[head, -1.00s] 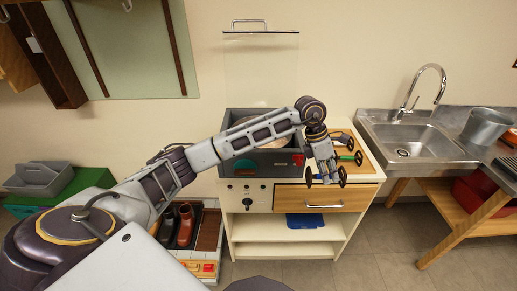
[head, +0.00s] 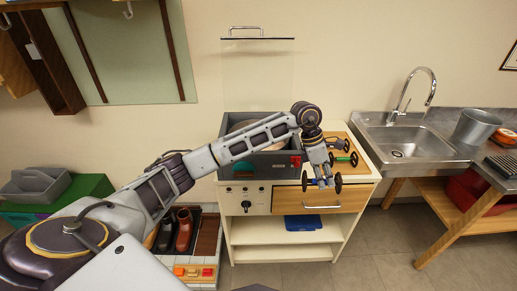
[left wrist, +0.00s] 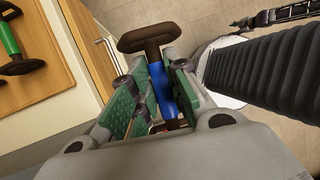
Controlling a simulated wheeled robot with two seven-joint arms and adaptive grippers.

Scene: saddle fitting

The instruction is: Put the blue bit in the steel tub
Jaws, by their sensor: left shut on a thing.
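My left gripper (head: 321,178) is shut on the blue bit (left wrist: 159,90), a blue shaft with dark brown ends, seen between green pads in the left wrist view. In the head view the bit's dark end (head: 338,183) shows beside the fingers, in front of the cabinet's wooden drawer. The steel tub (head: 475,128), a grey bucket shape, stands on the counter right of the sink, well apart from my left gripper. Its inside is mostly hidden. My right gripper is not seen.
A green bit (head: 346,159) lies on the wooden board (head: 362,168) atop the cabinet. A sink (head: 405,142) with a tall tap (head: 425,90) lies between cabinet and tub. A dark rack (head: 503,165) is in front of the tub. A grey box (head: 285,163) stands behind my left forearm.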

